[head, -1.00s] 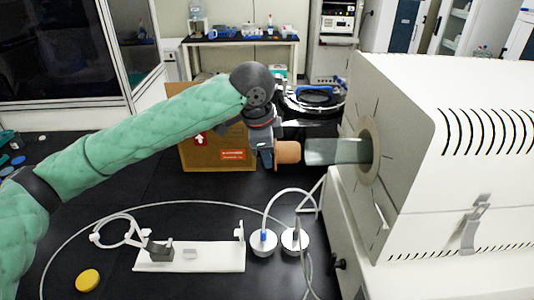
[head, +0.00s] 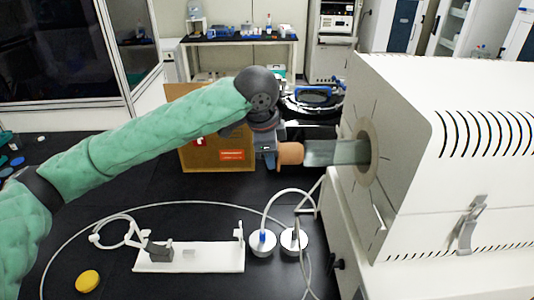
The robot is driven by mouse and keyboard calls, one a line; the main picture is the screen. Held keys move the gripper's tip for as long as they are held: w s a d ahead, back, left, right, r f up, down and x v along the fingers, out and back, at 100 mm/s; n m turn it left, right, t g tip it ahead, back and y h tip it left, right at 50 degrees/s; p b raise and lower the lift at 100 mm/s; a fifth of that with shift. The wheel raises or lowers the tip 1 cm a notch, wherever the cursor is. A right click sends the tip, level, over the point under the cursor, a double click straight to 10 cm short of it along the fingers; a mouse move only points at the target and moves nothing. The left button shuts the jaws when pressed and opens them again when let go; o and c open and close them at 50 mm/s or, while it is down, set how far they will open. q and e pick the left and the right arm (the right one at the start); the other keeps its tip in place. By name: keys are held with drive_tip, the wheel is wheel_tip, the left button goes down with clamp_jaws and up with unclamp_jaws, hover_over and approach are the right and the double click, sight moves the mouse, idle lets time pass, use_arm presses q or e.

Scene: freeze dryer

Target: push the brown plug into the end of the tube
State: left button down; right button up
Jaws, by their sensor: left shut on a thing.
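The brown plug (head: 290,153) is at the left end of the grey, see-through tube (head: 335,152). The tube sticks out to the left from the round opening of the white furnace-like machine. My left gripper (head: 272,155) is shut on the plug's left side, and the plug lines up with the tube. The plug's right face meets the tube end; how far it sits inside cannot be told. My right gripper is not in view.
A white holder plate (head: 205,258) with a grey block lies on the black table. Two white round fittings (head: 262,242) with thin hoses stand near the white machine (head: 440,170). A yellow disc (head: 88,281) lies at front left. A cardboard box (head: 215,150) stands behind my gripper.

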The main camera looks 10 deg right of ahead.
sight(287, 147)
use_arm(q)
drive_tip(key=shift+s+d, duration=0.1)
drive_tip(key=shift+d, duration=0.35)
drive_tip(key=shift+s+d+p, duration=0.1)
drive_tip(key=shift+d+p, duration=0.3)
drive_tip(key=shift+d, duration=0.1)
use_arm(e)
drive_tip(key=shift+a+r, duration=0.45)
use_arm(q)
drive_tip(key=shift+d, duration=0.15)
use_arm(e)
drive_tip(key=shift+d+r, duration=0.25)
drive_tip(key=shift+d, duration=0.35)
use_arm(q)
drive_tip(key=shift+d+p, duration=0.1)
drive_tip(key=shift+p, duration=0.25)
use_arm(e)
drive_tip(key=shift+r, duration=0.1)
use_arm(q)
drive_tip(key=shift+s+d, duration=0.1)
drive_tip(key=shift+s+d, duration=0.1)
drive_tip(key=shift+d, duration=0.55)
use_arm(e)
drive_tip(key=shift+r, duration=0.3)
use_arm(q)
drive_tip(key=shift+d+p, duration=0.1)
drive_tip(key=shift+p, duration=0.2)
